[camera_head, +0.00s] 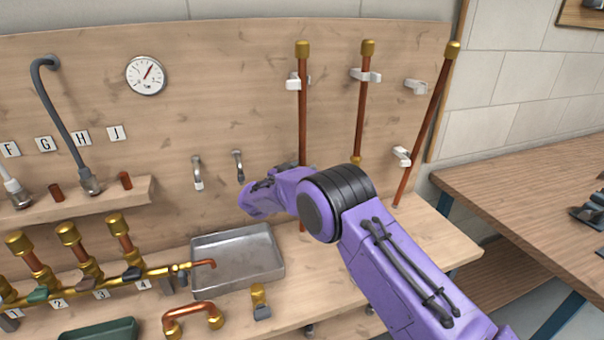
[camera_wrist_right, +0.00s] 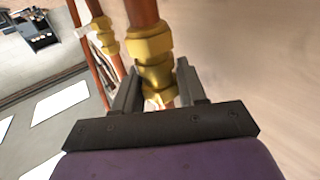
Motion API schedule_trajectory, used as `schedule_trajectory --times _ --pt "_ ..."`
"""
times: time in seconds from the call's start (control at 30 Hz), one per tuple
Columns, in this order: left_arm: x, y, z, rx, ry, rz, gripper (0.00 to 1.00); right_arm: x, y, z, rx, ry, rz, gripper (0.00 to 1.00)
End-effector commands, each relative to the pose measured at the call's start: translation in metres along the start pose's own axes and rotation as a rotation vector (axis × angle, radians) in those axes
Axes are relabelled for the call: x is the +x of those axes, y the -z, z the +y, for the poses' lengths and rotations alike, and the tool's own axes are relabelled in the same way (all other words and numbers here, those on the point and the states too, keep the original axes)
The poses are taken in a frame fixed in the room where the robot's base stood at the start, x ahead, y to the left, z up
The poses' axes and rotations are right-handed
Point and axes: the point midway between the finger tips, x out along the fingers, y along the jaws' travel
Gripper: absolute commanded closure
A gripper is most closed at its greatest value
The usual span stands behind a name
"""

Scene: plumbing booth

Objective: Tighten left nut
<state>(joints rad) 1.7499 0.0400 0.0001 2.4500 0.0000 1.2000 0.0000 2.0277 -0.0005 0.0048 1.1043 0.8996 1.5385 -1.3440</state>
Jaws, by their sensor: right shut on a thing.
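The left copper pipe (camera_head: 303,110) stands against the wooden panel with a brass cap (camera_head: 302,49) at its top. My purple right arm crosses in front of its lower part and hides the joint there in the head view. In the right wrist view, my right gripper (camera_wrist_right: 158,84) has its two dark fingers on either side of a brass nut (camera_wrist_right: 156,72) and is shut on it. A wider brass fitting (camera_wrist_right: 150,42) sits just beyond this nut on the copper pipe (camera_wrist_right: 142,12). My left gripper is not in view.
A middle pipe (camera_head: 362,110) and a slanted right pipe (camera_head: 428,125) stand to the right. A metal tray (camera_head: 237,280) lies on the bench, left of my arm. A brass valve manifold (camera_head: 110,283) is at the lower left. A wooden table (camera_head: 520,190) stands at the right.

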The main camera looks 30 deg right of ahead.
Motion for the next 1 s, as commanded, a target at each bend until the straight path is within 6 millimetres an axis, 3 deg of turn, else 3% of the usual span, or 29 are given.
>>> schedule_trajectory --times 0.73,0.77,0.8,1.0 --pt "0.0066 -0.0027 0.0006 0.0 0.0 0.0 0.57 0.0006 0.0017 0.0 0.0 -0.082 0.004 0.9" --pt "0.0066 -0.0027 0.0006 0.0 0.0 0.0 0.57 0.0006 0.0017 0.0 0.0 -0.082 0.004 0.53" --pt "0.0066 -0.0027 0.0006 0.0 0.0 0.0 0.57 0.0006 0.0017 0.0 0.0 -0.082 0.004 0.4" --pt "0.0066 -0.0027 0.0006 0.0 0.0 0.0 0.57 0.0008 0.001 0.0004 0.0 -0.083 0.003 0.38"
